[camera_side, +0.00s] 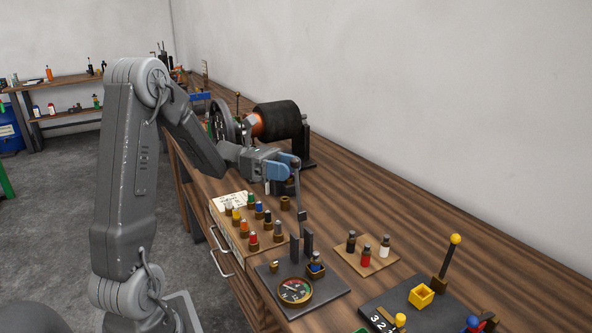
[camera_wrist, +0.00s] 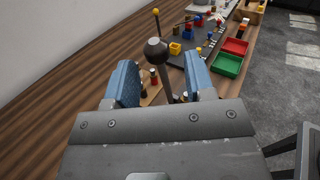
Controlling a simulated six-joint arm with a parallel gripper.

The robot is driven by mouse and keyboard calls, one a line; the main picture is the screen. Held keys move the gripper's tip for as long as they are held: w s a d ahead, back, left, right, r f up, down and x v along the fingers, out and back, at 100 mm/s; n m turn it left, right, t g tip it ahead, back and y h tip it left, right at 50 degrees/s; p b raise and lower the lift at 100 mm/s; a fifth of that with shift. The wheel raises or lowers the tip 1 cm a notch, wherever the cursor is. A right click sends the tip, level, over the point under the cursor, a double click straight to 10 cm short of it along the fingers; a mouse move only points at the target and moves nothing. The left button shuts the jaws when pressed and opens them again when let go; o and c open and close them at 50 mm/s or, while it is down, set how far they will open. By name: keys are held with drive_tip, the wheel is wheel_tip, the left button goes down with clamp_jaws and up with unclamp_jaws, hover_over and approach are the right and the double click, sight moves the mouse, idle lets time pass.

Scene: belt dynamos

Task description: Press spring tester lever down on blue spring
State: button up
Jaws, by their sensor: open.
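The spring tester stands on a dark base plate (camera_side: 328,299) on the bench, with a round dial (camera_side: 295,290) and two dark uprights. Its grey lever (camera_side: 299,200) stands nearly upright; its dark round knob (camera_wrist: 156,50) shows in the wrist view. A small blue piece, seemingly the blue spring (camera_side: 316,259), sits in a brass cup on the plate. My gripper (camera_side: 290,166) is at the lever's upper end. In the wrist view my gripper (camera_wrist: 160,80) is open, with its blue fingers either side of the lever; contact cannot be told.
A yellow-knobbed rod (camera_side: 447,262) rises farther right. A black drum machine (camera_side: 277,120) stands behind my gripper.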

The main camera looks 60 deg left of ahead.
drive_tip(key=shift+x, duration=1.3)
drive_tip(key=shift+c, duration=0.3)
clamp_jaws()
